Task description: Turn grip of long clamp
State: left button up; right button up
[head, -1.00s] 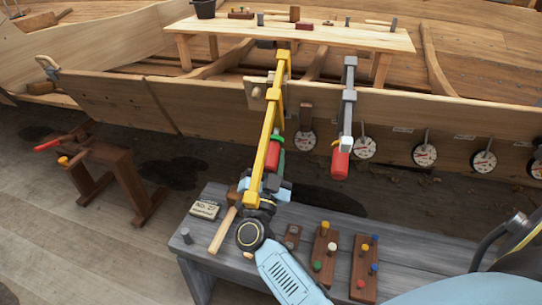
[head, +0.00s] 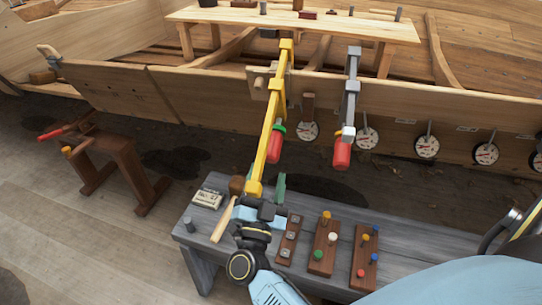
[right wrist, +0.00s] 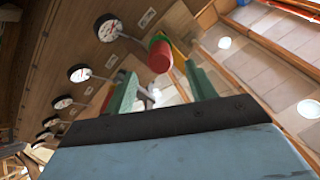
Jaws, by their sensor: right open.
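The long clamp (head: 266,135) has a yellow bar and hangs on the hull plank's top edge. Its red grip (head: 275,148) with a green collar sits beside the bar. My right gripper (head: 264,188) is open just below the grip, apart from it and empty. In the right wrist view the red grip (right wrist: 160,56) shows end-on, beyond and roughly between the green fingers of my gripper (right wrist: 160,75). My left gripper is not in view.
A shorter grey clamp (head: 350,100) with a red grip hangs to the right. Several round dials (head: 427,146) line the hull. Below, a grey bench (head: 405,245) holds peg blocks (head: 325,246), a mallet and a label block (head: 207,198). A wooden stand (head: 125,165) is at left.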

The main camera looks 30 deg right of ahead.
jog(key=v, duration=0.5)
dwell(0.4)
